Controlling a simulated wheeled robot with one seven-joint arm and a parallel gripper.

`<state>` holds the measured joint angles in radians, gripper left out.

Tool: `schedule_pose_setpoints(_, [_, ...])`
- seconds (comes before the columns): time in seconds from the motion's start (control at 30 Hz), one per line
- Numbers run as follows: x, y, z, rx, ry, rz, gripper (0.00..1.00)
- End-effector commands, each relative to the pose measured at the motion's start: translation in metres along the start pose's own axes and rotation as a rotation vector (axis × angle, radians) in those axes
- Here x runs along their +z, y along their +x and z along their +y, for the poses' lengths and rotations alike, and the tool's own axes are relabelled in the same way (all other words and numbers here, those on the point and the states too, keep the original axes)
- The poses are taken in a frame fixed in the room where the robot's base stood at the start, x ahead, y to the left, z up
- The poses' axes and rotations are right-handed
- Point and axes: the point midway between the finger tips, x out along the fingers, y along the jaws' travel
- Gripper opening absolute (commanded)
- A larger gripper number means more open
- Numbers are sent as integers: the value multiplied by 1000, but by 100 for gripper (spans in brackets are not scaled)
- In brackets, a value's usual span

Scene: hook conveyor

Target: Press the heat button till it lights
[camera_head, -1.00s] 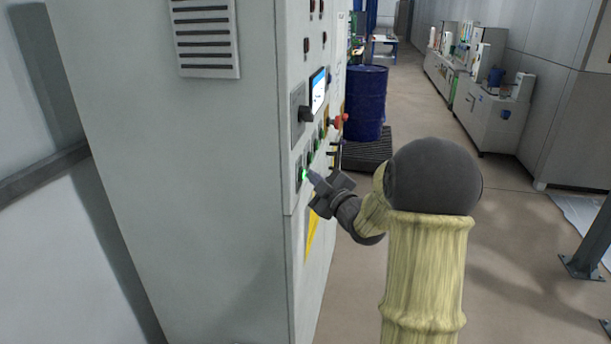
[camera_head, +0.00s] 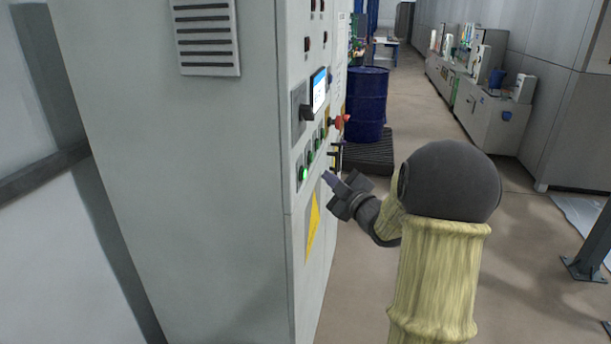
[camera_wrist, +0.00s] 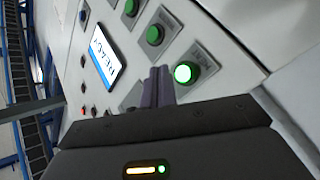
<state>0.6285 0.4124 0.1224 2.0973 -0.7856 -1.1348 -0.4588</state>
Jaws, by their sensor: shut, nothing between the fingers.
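A lit green button (camera_head: 303,173) glows on the front panel of the grey control cabinet (camera_head: 180,180). In the wrist view the lit button (camera_wrist: 184,73) shines bright with a pale centre, just right of my fingertips. My gripper (camera_head: 326,177) is shut and empty, with its tips a short way off the panel and apart from the button. In the wrist view the closed fingers (camera_wrist: 158,84) point at the panel. Darker green buttons sit in the same row, one of them (camera_wrist: 155,35) just above the lit one.
A screen (camera_head: 319,92), a black knob (camera_head: 306,113) and a red-orange switch (camera_head: 341,122) are on the panel. A blue barrel (camera_head: 367,105) stands beyond the cabinet on a dark pallet. The floor right of the cabinet is open.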

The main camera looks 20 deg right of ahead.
Motion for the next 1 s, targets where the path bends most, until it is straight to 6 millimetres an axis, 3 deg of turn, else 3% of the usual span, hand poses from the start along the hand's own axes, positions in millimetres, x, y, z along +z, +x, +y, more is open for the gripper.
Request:
schedule_pose_setpoints(0.3, [11, -16, 11, 0, -1, 0, 0])
schedule_pose_setpoints(1.0, [11, -16, 11, -1, 0, 0, 0])
